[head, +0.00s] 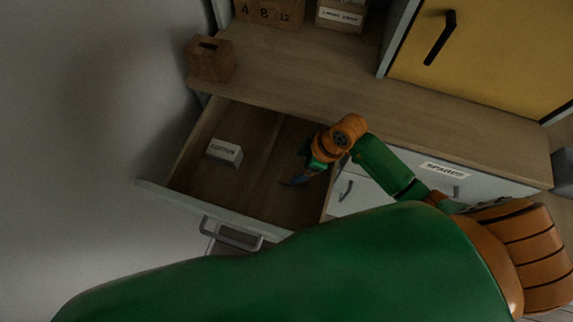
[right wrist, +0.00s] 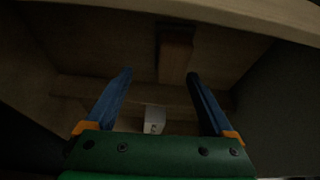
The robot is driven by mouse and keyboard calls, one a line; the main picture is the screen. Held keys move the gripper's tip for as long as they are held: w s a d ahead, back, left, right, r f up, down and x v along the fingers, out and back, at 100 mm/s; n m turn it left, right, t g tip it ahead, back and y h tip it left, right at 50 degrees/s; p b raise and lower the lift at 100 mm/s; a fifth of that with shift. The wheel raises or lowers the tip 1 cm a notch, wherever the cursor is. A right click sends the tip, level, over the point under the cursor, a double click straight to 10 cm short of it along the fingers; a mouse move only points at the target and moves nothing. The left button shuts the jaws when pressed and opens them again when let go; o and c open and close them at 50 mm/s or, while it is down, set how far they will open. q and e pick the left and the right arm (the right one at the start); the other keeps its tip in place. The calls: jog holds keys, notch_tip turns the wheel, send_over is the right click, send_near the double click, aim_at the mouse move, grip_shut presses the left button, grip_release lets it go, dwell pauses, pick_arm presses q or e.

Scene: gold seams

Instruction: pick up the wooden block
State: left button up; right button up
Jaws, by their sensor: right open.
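In the right wrist view a brown wooden block (right wrist: 176,55) stands out from the darker wood around it, ahead of my fingers and nearer the right one. My right gripper (right wrist: 158,75) is open, with its two blue fingers apart and nothing between their tips. In the head view my right gripper (head: 296,180) reaches down into the open drawer (head: 236,190), at its right side. I cannot make out this block in the head view; the gripper and arm may hide it. My left gripper is not in view.
A small white labelled box (head: 224,152) lies in the drawer's left part. A slotted wooden box (head: 211,59) stands on the counter (head: 290,75) above. The drawer's walls surround my right gripper closely. A yellow cabinet door (head: 490,50) is at the upper right.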

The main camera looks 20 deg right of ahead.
aim_at(294, 175)
jog(key=f, duration=0.1)
jog(key=s+a+f, duration=0.1)
jog(key=s+f, duration=0.1)
jog(key=shift+a+f+b, duration=0.15)
jog(key=shift+a+b, duration=0.1)
jog(key=shift+b, duration=0.1)
jog(key=shift+w+a+f, duration=0.1)
jog(key=shift+w+f, duration=0.15)
jog(key=shift+f, duration=0.05)
jog(key=shift+w+f, duration=0.15)
jog(key=shift+w, duration=0.25)
jog(key=shift+s, duration=0.25)
jog(key=c, duration=1.2)
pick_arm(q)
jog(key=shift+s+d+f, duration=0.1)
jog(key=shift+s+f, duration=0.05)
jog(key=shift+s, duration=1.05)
pick_arm(e)
jog(key=shift+w+r, duration=0.15)
jog(key=shift+r, duration=0.05)
pick_arm(q)
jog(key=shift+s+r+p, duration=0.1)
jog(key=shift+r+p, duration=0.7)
jog(key=shift+p, duration=0.1)
pick_arm(e)
notch_tip(294, 175, up, 10)
jog(key=shift+f, duration=0.1)
